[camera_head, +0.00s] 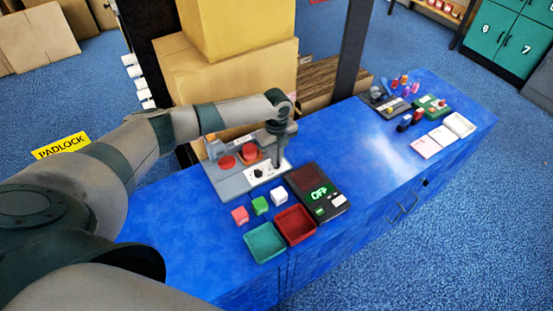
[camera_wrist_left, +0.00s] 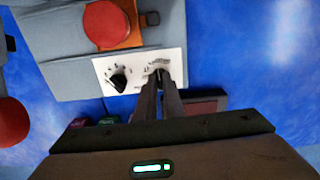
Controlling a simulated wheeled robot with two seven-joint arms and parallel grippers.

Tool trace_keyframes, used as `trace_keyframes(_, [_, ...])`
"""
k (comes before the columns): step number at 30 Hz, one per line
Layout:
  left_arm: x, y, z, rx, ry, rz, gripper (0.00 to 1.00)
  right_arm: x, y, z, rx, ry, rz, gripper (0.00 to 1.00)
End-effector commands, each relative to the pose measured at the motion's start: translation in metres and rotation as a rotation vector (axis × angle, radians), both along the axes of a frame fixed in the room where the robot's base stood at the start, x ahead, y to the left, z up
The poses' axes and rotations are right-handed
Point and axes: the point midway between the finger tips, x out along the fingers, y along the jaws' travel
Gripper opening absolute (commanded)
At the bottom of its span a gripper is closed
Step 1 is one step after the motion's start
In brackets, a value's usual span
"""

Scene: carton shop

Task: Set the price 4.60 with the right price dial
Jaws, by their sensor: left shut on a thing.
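The white dial panel (camera_head: 267,171) is on the front of a grey machine (camera_head: 232,184) with red buttons. The panel also shows in the left wrist view (camera_wrist_left: 103,66). The left dial (camera_wrist_left: 119,80) is a black knob, free of the gripper. The right price dial (camera_wrist_left: 158,72) is mostly hidden by my fingertips; part of its printed scale shows around them. My left gripper (camera_head: 277,163) comes from above and is shut on this right dial, with the fingers close together in the left wrist view (camera_wrist_left: 159,80). The pointer's setting cannot be read. My right gripper is out of view.
A dark scale (camera_head: 318,190) showing "OFF" stands right of the panel. Red (camera_head: 295,225) and green (camera_head: 265,243) trays and several small blocks lie in front. Small goods and cards are at the far right. The blue counter (camera_head: 375,160) is clear between.

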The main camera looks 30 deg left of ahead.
Motion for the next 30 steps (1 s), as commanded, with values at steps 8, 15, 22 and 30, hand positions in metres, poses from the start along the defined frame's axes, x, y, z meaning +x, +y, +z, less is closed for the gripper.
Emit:
trace_keyframes(8, [0.0008, -0.0001, 0.0011, -0.001, -0.002, -0.029, 0.00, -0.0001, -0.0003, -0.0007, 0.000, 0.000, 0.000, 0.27])
trace_keyframes(15, [0.0008, -0.0002, 0.0012, -0.001, -0.002, -0.028, 0.00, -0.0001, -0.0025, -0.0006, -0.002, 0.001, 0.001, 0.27])
trace_keyframes(22, [0.0005, -0.0002, 0.0007, 0.000, -0.001, -0.028, 0.27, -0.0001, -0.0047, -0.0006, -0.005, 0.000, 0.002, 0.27])
trace_keyframes(30, [0.0005, -0.0002, 0.0026, 0.000, -0.001, -0.028, 0.27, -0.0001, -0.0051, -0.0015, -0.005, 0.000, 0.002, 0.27])
